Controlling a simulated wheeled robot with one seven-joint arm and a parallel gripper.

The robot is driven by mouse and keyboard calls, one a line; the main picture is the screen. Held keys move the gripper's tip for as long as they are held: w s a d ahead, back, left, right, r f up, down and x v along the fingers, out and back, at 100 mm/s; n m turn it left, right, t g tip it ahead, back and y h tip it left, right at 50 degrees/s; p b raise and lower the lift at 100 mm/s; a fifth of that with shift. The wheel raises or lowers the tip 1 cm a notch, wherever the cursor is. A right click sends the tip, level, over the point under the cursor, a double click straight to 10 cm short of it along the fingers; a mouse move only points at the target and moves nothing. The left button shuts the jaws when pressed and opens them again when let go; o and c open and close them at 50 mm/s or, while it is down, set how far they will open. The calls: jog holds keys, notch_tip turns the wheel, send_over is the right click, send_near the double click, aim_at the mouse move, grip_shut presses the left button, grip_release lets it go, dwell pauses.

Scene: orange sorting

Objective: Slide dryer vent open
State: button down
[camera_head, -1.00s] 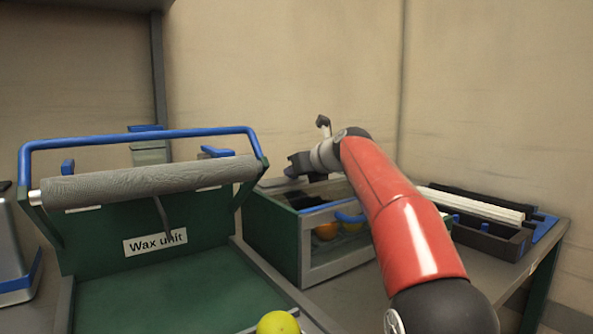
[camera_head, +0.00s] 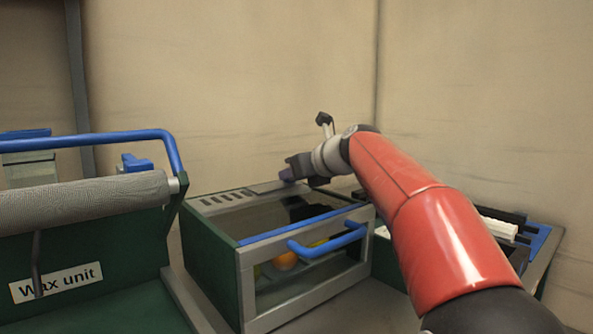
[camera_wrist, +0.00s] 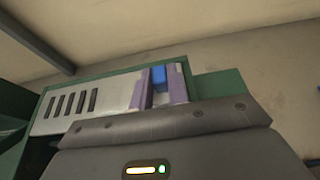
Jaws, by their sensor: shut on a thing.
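The dryer is a green and grey box (camera_head: 210,250) with a clear front window and a blue handle (camera_head: 328,241). Its vent (camera_head: 228,197) is a row of dark slots in the grey top strip at the back. Several slots show uncovered; the vent also appears in the wrist view (camera_wrist: 70,104). In the wrist view, a blue vent knob (camera_wrist: 158,77) stands between my gripper's purple fingers. My gripper (camera_head: 287,174) is shut on this knob at the back of the dryer top. In the head view the fingers largely hide the knob.
An orange (camera_head: 286,261) and other fruit lie inside the dryer behind the window. The wax unit (camera_head: 75,245), with its grey roller and blue bar, stands to the left. A dark tray with a white bar (camera_head: 498,228) lies right, partly behind my arm. A wall stands close behind.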

jog(key=shift+w+d+r, duration=0.1)
jog(key=shift+d, duration=0.15)
jog(key=c, duration=1.4)
grip_release()
jog(key=shift+o, duration=0.2)
jog(key=v, duration=0.7)
jog(key=shift+s+d, duration=0.25)
jog(key=shift+s, duration=0.05)
